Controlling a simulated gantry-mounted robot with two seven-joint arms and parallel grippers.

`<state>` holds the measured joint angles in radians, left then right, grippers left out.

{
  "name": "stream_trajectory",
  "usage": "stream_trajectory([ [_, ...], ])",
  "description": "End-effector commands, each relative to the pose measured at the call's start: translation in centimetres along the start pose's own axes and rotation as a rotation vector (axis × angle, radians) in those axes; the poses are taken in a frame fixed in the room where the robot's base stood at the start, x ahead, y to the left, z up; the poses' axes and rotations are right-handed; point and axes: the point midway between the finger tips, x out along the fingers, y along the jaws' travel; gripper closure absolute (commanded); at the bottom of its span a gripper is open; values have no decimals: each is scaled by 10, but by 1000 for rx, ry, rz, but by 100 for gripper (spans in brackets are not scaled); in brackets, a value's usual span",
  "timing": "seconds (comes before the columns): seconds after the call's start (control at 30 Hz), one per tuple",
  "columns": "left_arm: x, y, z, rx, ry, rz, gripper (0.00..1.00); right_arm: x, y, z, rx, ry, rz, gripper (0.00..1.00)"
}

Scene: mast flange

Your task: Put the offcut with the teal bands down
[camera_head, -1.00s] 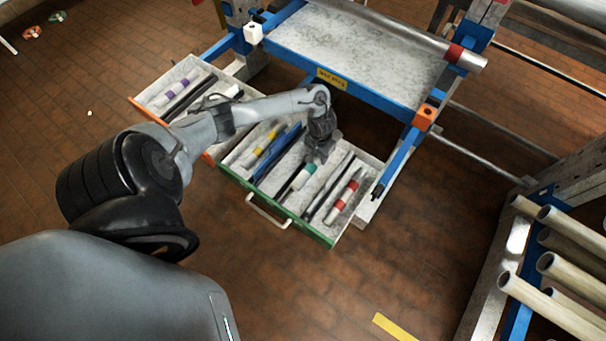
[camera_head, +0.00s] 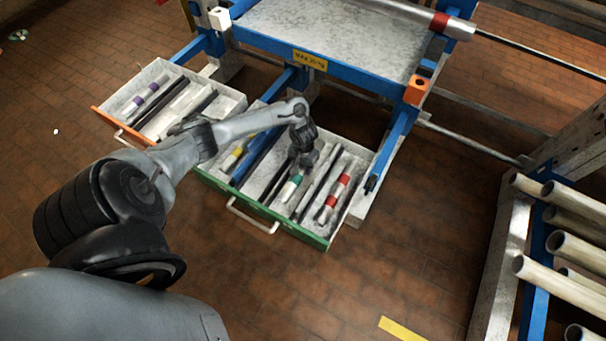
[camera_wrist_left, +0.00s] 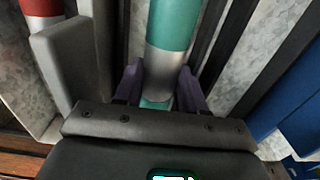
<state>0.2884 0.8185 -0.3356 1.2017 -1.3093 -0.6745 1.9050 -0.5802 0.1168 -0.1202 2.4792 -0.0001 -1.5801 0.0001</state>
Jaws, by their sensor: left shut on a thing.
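The offcut with the teal bands (camera_head: 291,188) is a grey tube in the green-fronted drawer (camera_head: 262,212). It lies along a compartment between dark dividers. In the left wrist view the offcut (camera_wrist_left: 172,35) runs away from me between the two purple fingers. My left gripper (camera_head: 304,161) reaches down into the drawer and is shut on the offcut. In the left wrist view the gripper (camera_wrist_left: 160,88) has one finger on each side of it. I cannot tell whether the offcut rests fully on the drawer floor. My right gripper is not in view.
A red-banded offcut (camera_head: 336,192) lies in the compartment to the right. A yellow-banded offcut (camera_head: 233,156) lies to the left, beyond a blue strip (camera_head: 253,158). An orange-fronted drawer (camera_head: 119,127) holds a purple-banded offcut (camera_head: 146,95). A rack of pale tubes (camera_head: 567,250) stands at right.

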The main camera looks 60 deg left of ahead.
Motion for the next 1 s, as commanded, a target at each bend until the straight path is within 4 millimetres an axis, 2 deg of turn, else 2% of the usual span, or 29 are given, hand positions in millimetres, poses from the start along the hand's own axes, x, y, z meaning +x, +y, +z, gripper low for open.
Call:
stream_trajectory([
  [0.37,37,1,0,0,0,2,97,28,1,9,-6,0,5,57],
  [0.83,40,1,0,-2,1,2,97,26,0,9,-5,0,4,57],
  [0.87,41,1,0,-1,1,1,57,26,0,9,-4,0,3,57],
  [1.0,40,0,0,-1,1,1,36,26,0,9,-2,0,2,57],
])
